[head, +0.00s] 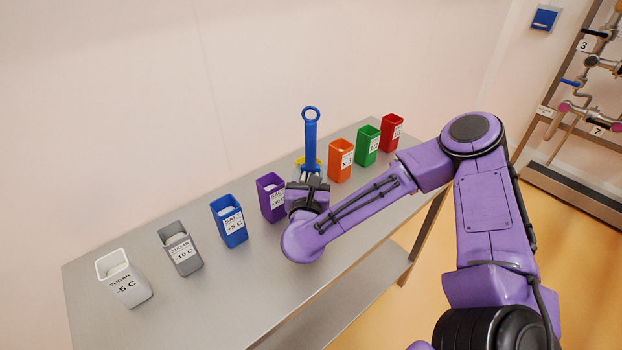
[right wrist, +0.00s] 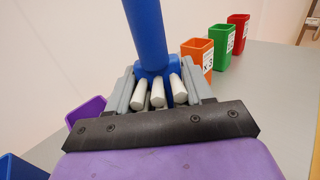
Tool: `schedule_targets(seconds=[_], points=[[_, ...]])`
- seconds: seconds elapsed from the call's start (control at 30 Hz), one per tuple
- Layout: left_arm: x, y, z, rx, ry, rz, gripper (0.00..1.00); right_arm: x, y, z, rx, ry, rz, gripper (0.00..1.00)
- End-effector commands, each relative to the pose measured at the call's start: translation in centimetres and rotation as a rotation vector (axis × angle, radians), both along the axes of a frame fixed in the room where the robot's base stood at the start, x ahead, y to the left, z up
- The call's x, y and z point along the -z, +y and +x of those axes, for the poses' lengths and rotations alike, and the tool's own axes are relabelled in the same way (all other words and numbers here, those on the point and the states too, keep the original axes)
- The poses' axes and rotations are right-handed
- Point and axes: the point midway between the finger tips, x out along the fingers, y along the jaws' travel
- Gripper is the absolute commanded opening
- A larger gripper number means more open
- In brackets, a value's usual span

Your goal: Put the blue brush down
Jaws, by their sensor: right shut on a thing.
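The blue brush (head: 310,140) stands upright in the head view, its handle ending in a ring at the top. My right gripper (head: 309,178) is shut on the lower part of the brush, above the table's back half. In the right wrist view the blue brush (right wrist: 147,35) rises from between the grey fingers of the right gripper (right wrist: 157,88). The lower end of the brush is hidden by the gripper. I cannot tell whether it touches the table. My left gripper is in neither view.
A steel table (head: 215,285) bears a row of labelled containers: white (head: 125,280), grey (head: 181,250), blue (head: 229,222), purple (head: 270,198), orange (head: 341,160), green (head: 367,146) and red (head: 392,134). A yellow thing (head: 300,161) shows partly behind the gripper. The table's front left is clear.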

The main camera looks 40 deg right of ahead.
Motion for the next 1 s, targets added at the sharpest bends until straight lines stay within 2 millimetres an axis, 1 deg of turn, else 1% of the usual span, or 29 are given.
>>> schedule_targets(seconds=[0.03,0.1,0.2,0.43,0.6,0.63,0.67,0.7,1.0], points=[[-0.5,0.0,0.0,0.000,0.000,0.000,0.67,0.7,-0.5,0.1,0.003,0.006,0.000,0.16],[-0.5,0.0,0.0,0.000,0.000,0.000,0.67,2.1,-0.3,0.2,0.000,0.005,-0.003,0.16],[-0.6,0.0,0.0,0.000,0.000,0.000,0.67,3.3,-0.3,0.2,0.000,0.001,-0.002,0.16],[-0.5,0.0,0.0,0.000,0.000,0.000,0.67,3.5,-0.3,0.1,0.000,-0.001,0.000,0.16],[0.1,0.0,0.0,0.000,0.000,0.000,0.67,4.0,-0.3,0.1,0.000,-0.001,0.000,0.16],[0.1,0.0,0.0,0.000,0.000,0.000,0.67,3.9,-0.3,0.1,0.001,0.000,0.000,0.54],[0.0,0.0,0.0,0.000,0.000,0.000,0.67,3.8,-0.3,0.1,0.001,0.000,0.000,0.64],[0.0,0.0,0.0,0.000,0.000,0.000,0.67,3.8,-0.3,0.1,0.001,0.000,0.000,0.77],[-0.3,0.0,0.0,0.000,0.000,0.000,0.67,3.6,-0.3,0.1,0.001,0.000,0.000,0.77]])
